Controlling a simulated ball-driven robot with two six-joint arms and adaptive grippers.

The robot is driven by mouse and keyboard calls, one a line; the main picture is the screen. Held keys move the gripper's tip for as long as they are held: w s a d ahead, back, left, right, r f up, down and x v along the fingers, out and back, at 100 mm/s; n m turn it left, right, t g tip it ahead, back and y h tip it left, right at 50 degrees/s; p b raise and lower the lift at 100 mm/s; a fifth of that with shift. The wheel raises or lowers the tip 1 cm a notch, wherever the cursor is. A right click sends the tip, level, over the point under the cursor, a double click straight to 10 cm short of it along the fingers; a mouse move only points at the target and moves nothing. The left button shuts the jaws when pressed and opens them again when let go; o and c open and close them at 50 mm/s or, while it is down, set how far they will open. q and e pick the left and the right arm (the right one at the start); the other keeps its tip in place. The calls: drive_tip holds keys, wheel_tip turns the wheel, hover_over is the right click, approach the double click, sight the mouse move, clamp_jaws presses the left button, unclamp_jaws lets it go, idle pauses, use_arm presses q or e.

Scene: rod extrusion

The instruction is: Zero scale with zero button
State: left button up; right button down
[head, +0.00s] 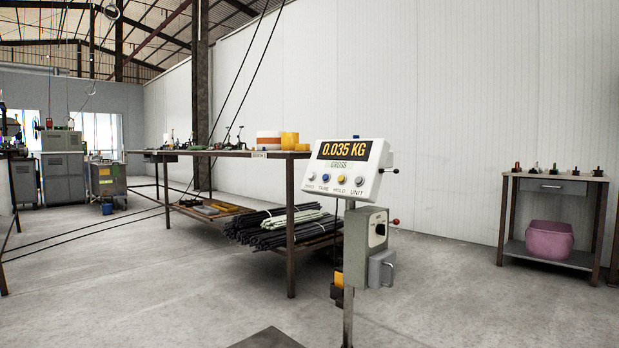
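The scale display (346,166) is a white box on a metal post in the middle of the head view. Its screen (344,150) reads 0.035 KG in yellow, with GROSS below. A row of buttons runs under the screen. The zero button (311,177) is the leftmost, pale grey, with a small label under it. A dark plate (268,339) shows at the bottom edge, partly cut off. Neither of my grippers is in view.
A grey box (366,246) with a red-tipped lever is on the post below the display. Behind stands a long workbench (240,153) with bundled rods (285,226) on its lower shelf. A small table (554,184) with a pink tub (549,240) is at right. Floor between is clear.

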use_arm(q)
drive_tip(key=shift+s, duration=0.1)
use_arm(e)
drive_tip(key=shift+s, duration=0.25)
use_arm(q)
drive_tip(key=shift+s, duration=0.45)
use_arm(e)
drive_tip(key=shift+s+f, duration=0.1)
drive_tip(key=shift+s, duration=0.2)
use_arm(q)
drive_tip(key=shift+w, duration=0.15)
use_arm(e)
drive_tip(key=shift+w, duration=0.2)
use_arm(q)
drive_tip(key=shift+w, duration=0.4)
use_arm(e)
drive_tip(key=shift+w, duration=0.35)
